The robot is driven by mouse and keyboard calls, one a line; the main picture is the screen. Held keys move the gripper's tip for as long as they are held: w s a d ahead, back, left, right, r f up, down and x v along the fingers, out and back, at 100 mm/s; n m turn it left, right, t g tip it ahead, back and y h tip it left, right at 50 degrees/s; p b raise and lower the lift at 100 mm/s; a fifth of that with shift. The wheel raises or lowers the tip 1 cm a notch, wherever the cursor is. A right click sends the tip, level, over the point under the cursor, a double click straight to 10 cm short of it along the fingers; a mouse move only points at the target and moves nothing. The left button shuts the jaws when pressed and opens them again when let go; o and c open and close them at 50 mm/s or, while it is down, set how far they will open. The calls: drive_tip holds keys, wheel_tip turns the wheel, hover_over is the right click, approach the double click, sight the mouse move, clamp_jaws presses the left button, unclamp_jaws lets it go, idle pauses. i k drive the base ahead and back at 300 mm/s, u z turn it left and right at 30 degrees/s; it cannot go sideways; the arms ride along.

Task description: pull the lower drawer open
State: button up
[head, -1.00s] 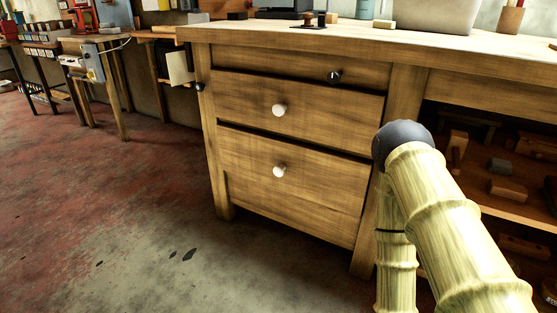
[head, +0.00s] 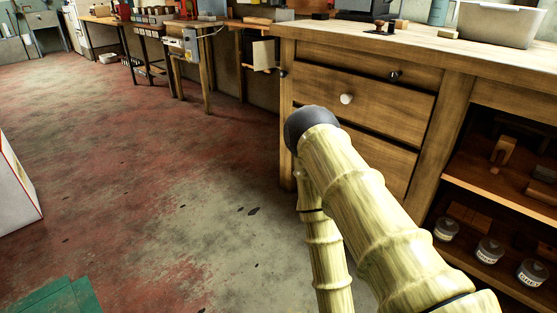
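The wooden workbench has a column of drawers on its left part. The lower drawer (head: 384,160) is partly hidden behind my arm, and its knob is out of sight. Its visible front looks shut. The middle drawer (head: 398,103) above it has a pale round knob (head: 347,99). The top drawer (head: 345,63) has a small dark knob (head: 395,77). My arm reaches up from the bottom right, in front of the drawers. My gripper does not show in the head view.
Open shelves (head: 500,190) with wooden pieces and several cans stand right of the drawers. A grey bin (head: 497,24) is on the workbench top (head: 440,50). A white box (head: 14,190) stands at the left edge.

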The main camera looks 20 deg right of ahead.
sight(396, 162)
drive_tip(key=u, duration=0.4)
drive_tip(key=k, duration=0.55)
drive_tip(key=u, duration=0.5)
drive_tip(key=i, duration=1.1)
drive_tip(key=z, duration=0.9)
drive_tip(key=i, duration=0.55)
drive_tip(key=z, duration=0.4)
